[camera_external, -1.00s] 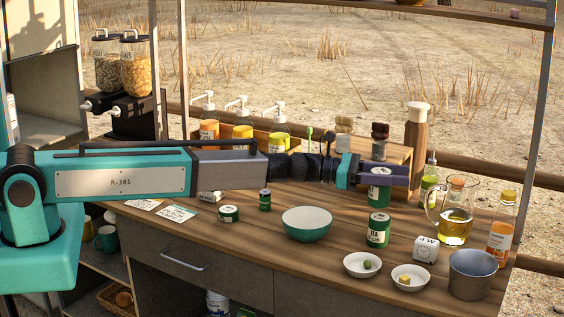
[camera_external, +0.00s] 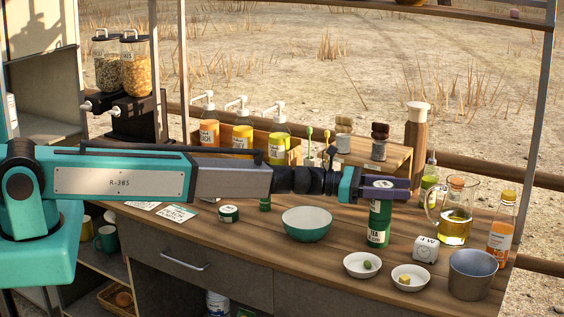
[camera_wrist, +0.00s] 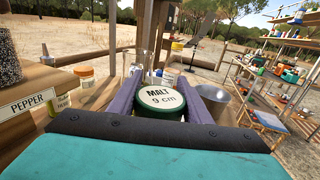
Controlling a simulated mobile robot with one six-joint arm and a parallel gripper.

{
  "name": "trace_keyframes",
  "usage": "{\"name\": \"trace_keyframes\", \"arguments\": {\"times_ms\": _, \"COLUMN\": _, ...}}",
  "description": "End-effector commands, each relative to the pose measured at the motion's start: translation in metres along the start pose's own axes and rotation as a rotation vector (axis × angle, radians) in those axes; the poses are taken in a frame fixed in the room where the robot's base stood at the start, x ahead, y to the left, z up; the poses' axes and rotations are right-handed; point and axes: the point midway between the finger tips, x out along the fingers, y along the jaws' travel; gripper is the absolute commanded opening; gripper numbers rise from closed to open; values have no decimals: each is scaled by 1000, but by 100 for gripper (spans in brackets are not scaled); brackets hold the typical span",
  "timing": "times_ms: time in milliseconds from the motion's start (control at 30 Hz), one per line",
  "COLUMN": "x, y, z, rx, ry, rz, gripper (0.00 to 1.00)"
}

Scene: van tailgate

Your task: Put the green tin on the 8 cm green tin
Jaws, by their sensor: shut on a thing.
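My gripper (camera_external: 396,190) is shut on a green tin with a white lid (camera_external: 382,184). In the wrist view its lid (camera_wrist: 160,98) reads "MALT 9 cm" and sits between the two purple fingers (camera_wrist: 160,88). The green tin with the "TEA" label (camera_external: 378,234) stands upright on the counter right below the held tin. The two look in line, with no gap that I can see between them; the lower tin's top is hidden. Whether they touch is not certain. The held tin looks upright.
A green bowl (camera_external: 307,224) stands left of the tins. Two white dishes (camera_external: 362,266) (camera_external: 411,278) lie in front, with a white lettered cube (camera_external: 425,248) and metal pot (camera_external: 473,275) to the right. A glass jug (camera_external: 455,226) and bottles stand behind.

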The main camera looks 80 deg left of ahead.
Motion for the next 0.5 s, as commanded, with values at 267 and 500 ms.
{"name": "trace_keyframes", "arguments": {"times_ms": 267, "x": 0, "y": 0, "z": -1, "rx": 0, "ry": 0, "rz": 0, "gripper": 63}}
{"name": "trace_keyframes", "arguments": {"times_ms": 500, "x": 0, "y": 0, "z": -1, "rx": 0, "ry": 0, "rz": 0, "gripper": 63}}
